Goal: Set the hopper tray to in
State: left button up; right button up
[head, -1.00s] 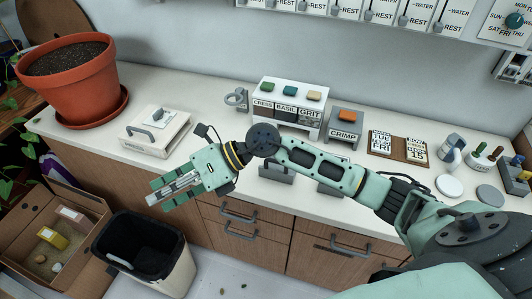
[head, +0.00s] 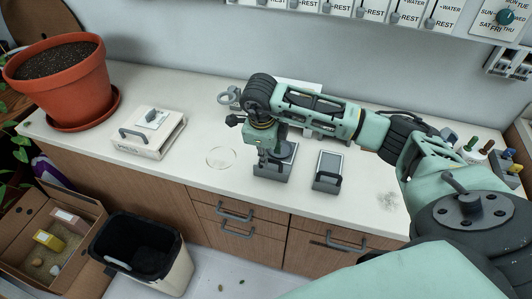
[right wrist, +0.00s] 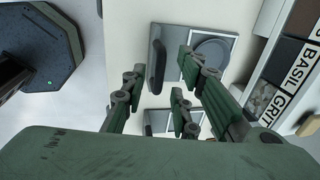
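The hopper tray (head: 270,174) is a grey pull-out tray with an upright front handle and a round disc. It sticks out on the counter in front of the white hopper unit, which my right arm mostly hides in the head view. My right gripper (head: 268,155) points down over the tray. Its fingers (right wrist: 158,95) are apart around the handle's line, with nothing held; contact is unclear. My left gripper is out of view.
A second grey tray with a handle (head: 327,174) stands close to the right. A white box with a handle (head: 148,138) and a potted soil tub (head: 62,80) are at left. A faint clear disc (head: 220,157) lies on the counter (head: 205,182). A bin (head: 145,255) stands below.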

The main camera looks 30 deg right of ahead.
jog(key=shift+w+d+f, duration=0.1)
jog(key=shift+w+f, duration=0.05)
jog(key=shift+f, duration=0.95)
jog(key=shift+c, duration=0.3)
grip_shut()
